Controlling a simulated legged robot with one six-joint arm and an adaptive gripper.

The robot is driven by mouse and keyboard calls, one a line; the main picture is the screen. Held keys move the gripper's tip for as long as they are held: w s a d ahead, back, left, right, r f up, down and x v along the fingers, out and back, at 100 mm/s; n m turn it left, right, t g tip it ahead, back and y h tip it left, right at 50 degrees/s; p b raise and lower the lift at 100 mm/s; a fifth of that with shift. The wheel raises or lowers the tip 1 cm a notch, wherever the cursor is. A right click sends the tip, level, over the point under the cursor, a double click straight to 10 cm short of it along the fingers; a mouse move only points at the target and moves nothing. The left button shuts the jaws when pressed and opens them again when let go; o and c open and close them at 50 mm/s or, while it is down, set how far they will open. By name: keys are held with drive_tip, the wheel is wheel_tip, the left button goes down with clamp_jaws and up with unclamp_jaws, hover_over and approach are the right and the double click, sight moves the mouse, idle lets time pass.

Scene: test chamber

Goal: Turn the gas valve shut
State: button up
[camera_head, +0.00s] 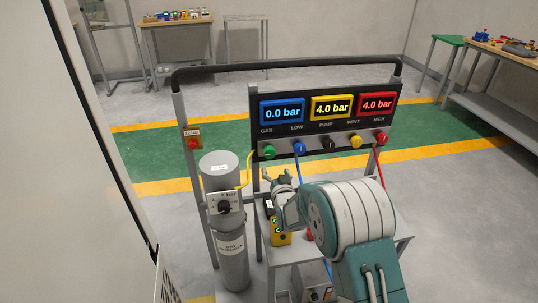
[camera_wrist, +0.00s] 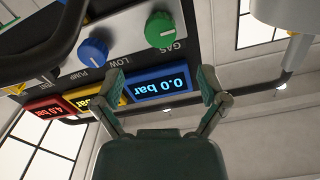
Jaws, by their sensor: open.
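The gas valve is a green knob (camera_head: 269,152) under the GAS label, at the left end of the panel's knob row. In the wrist view, which is upside down, the green knob (camera_wrist: 160,29) has a raised grip bar and sits at the top middle. My gripper (camera_head: 278,173) is in front of and below the left end of the panel. In the wrist view my gripper (camera_wrist: 161,85) has its fingers spread, with nothing held between them. The green knob appears beyond the fingertips, apart from them. The blue display (camera_head: 282,109) reads 0.0 bar.
Blue knob (camera_head: 299,148), black knob (camera_head: 328,143), yellow knob (camera_head: 356,142) and red knob (camera_head: 381,137) continue the row. A grey cylinder (camera_head: 233,262) with a black-knobbed box stands left. A dark rail (camera_head: 285,64) arches over the panel. Yellow and red displays read 4.0 bar.

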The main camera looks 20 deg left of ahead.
sight(270, 155)
drive_tip(key=x, duration=0.8)
drive_tip(key=shift+s+a+f, duration=0.1)
drive_tip(key=shift+a, duration=0.05)
drive_tip(key=shift+w+a, duration=0.2)
drive_tip(key=shift+w, duration=0.5)
drive_tip(key=shift+a, duration=0.1)
drive_tip(key=c, duration=1.1)
